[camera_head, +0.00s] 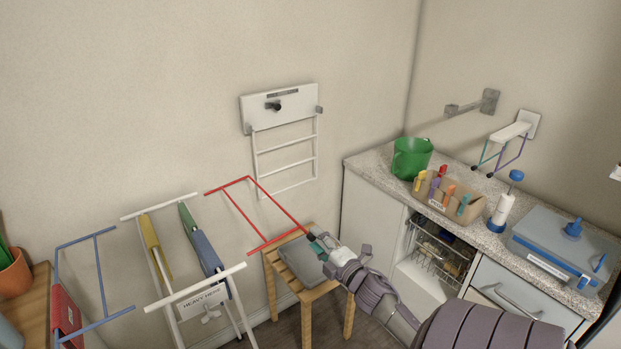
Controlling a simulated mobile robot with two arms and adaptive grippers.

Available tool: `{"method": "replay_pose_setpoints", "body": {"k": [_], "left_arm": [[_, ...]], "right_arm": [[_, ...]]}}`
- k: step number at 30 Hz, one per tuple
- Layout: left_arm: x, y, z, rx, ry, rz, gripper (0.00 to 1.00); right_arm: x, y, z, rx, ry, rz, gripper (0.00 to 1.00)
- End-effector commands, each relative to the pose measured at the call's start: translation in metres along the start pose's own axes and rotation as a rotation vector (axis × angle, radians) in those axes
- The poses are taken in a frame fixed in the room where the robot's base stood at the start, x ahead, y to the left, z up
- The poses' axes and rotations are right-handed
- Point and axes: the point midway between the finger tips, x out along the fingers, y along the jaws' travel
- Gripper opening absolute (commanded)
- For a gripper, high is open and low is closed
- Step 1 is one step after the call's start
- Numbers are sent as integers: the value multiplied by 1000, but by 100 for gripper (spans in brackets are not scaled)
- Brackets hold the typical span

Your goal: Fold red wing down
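The red wing (276,202) is a thin red frame on the right side of the white drying rack (160,207). It sticks outward to the right, spread out rather than hanging down. My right gripper (313,240) is at the near outer corner of the red wing, with its fingertips at or very close to the red bar. I cannot tell whether the fingers are closed on it. My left gripper is not in view.
A blue wing (100,275) with a red cloth (66,318) is at the rack's left. Yellow and blue cloths hang between. A wooden stool (307,295) with a grey item stands below my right gripper. A counter (375,163) fills the right.

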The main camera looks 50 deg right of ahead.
Motion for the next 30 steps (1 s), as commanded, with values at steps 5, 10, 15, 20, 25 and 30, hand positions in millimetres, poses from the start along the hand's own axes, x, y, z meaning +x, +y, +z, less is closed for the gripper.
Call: {"method": "replay_pose_setpoints", "body": {"k": [5,10,15,20,25,30], "left_arm": [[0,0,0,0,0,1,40],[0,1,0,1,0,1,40],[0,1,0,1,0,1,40],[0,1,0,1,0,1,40],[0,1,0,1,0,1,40],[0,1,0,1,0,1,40]], "right_arm": [[-42,-2,0,2,-1,-3,48],[-69,-1,0,1,-1,-1,48],[-82,0,0,0,-1,-1,48],[-83,0,0,0,0,0,48],[-83,0,0,0,0,0,48],[-83,0,0,0,0,0,48]]}}
